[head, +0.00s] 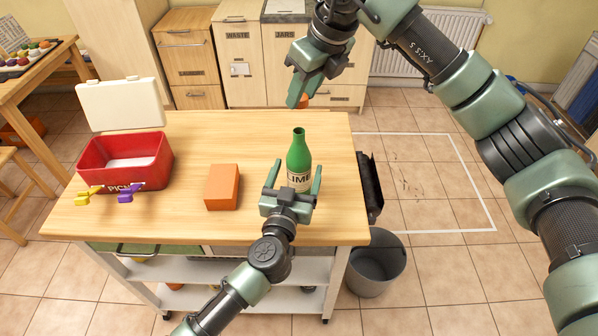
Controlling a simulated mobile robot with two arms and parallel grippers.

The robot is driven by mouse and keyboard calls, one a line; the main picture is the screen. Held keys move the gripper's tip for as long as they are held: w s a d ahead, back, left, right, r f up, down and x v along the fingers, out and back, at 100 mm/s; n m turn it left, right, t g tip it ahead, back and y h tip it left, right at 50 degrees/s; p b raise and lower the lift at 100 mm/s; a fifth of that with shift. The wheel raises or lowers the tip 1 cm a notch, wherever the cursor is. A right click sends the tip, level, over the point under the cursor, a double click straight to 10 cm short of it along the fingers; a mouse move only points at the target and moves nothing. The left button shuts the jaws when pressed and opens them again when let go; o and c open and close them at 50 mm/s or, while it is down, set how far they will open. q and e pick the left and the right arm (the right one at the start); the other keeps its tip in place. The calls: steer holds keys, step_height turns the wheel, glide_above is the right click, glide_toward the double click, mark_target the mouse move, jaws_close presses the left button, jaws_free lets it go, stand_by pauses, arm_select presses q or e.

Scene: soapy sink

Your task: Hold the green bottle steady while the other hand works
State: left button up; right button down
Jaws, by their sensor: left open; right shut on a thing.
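The green bottle (299,158) stands upright on the wooden worktop, with a pale label at its lower part. Its top looks uncapped. My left gripper (295,174) is open in front of it, one finger on each side of the bottle. I cannot tell whether either finger touches it. My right gripper (298,94) is up beyond the worktop's far edge, above and behind the bottle. It is shut on a small orange thing (304,101), mostly hidden by the fingers.
An orange block (222,187) lies left of the bottle on the worktop (230,140). An open red picnic box (124,165) stands further left, with yellow (88,195) and purple (129,195) clips at its front. A grey bin (376,266) stands on the floor at right.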

arm_select(q)
steer(key=shift+x, duration=2.4)
jaws_close()
